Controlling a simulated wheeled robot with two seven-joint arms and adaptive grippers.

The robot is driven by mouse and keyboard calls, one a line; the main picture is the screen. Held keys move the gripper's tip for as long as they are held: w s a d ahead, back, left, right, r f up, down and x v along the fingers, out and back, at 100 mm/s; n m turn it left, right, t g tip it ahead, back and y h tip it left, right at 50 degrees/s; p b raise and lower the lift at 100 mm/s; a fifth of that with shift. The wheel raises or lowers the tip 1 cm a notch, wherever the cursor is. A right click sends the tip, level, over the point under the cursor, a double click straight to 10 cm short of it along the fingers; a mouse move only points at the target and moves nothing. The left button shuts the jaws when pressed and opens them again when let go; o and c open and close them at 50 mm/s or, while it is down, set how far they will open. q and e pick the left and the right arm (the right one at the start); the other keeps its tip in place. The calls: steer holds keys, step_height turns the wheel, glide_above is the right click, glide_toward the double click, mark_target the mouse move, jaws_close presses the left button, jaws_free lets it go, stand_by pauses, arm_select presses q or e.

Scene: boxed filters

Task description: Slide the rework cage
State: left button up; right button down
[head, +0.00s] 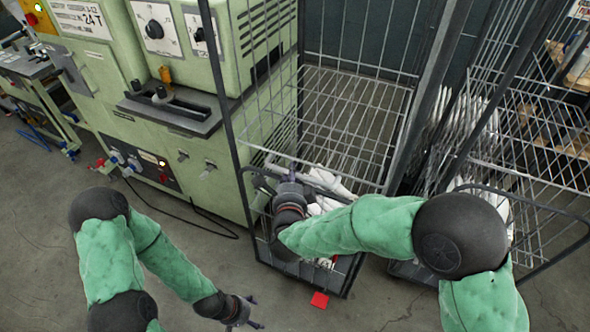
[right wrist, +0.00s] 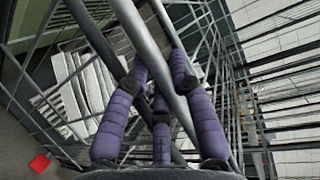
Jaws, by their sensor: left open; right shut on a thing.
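A tall wire cage (head: 343,112) with a dark frame stands in the middle of the head view, with a wire shelf and white items low inside. My right gripper (head: 291,177) is at its front, shut on a bar of the cage. In the right wrist view the purple fingers close around a grey bar (right wrist: 146,38). My arm hides part of the cage's lower front in the head view. My left gripper (head: 250,318) is open and empty, low over the floor at the bottom of the head view. I cannot read any label on the cage.
A second wire cage (head: 536,118) with white items stands close on the right. A green machine (head: 185,85) stands close on the left, with a black cable on the floor. The front floor is mostly clear.

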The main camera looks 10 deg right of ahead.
steer(key=shift+s+a+f, duration=0.1)
steer(key=shift+s+a, duration=0.5)
steer(key=shift+s, duration=0.35)
steer(key=c, duration=1)
jaws_free()
steer(key=shift+c, duration=0.2)
steer(key=v, duration=1.2)
